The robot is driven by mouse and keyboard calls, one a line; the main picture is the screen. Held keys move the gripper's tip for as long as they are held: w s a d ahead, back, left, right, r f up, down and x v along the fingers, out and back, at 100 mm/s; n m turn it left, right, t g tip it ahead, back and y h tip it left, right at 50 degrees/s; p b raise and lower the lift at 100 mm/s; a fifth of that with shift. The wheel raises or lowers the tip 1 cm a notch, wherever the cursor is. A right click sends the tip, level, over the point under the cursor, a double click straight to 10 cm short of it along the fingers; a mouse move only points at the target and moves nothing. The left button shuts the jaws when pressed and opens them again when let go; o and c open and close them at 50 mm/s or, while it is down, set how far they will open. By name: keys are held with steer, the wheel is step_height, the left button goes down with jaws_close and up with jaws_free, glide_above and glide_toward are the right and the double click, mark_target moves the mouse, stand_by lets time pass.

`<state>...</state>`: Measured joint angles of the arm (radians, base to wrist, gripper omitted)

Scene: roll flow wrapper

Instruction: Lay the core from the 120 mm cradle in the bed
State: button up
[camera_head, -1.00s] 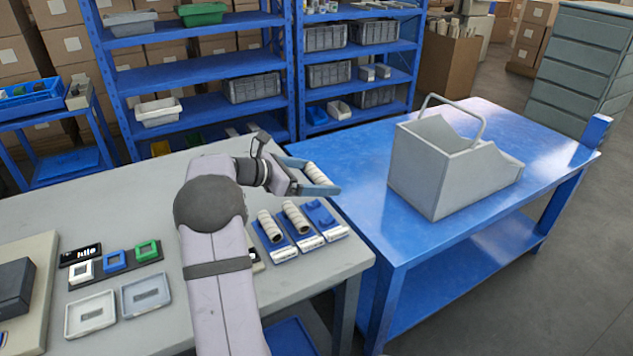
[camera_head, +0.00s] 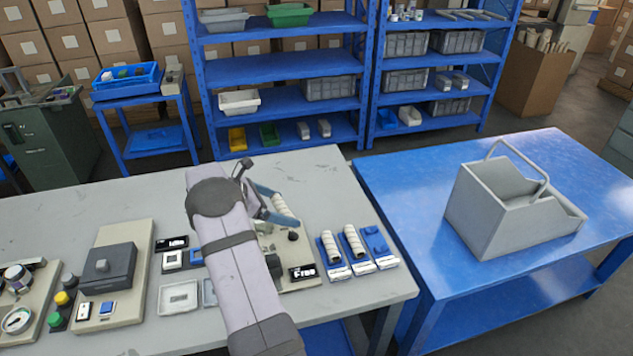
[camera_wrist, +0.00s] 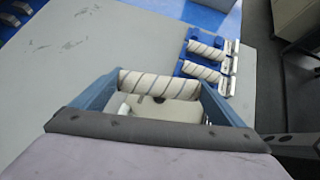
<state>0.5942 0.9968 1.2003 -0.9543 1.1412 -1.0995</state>
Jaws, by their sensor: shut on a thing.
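A pale core with spiral lines (camera_wrist: 160,84) is held crosswise between the two fingers of my gripper (camera_wrist: 159,90) in the wrist view. In the head view the held core (camera_head: 285,207) hangs above the grey bench, and my gripper (camera_head: 276,203) is left of the cradles. Two blue cradles (camera_head: 337,267) each hold a similar core. The third, rightmost blue cradle (camera_head: 377,244) is empty. Below the held core a beige plate (camera_wrist: 160,108) with a dark knob shows, partly hidden by my gripper. I cannot make out the bed clearly.
A small black sign (camera_head: 302,272) stands at the plate's front. A dark box on a beige base (camera_head: 108,270) and a pale tray (camera_head: 179,298) sit to the left. A blue table with a grey carrier (camera_head: 500,215) stands right. The bench's back is clear.

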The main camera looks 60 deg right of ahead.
steer(key=w+a+f+m+y, duration=0.2)
steer(key=a+y, duration=0.1)
steer(key=a, duration=0.2)
steer(key=shift+w+f+m+y, duration=0.2)
steer(key=shift+f+m+y, duration=0.1)
steer(key=shift+f, duration=0.1)
steer(key=shift+a, duration=0.1)
steer(key=shift+f+b, duration=0.1)
steer(key=shift+b, duration=0.2)
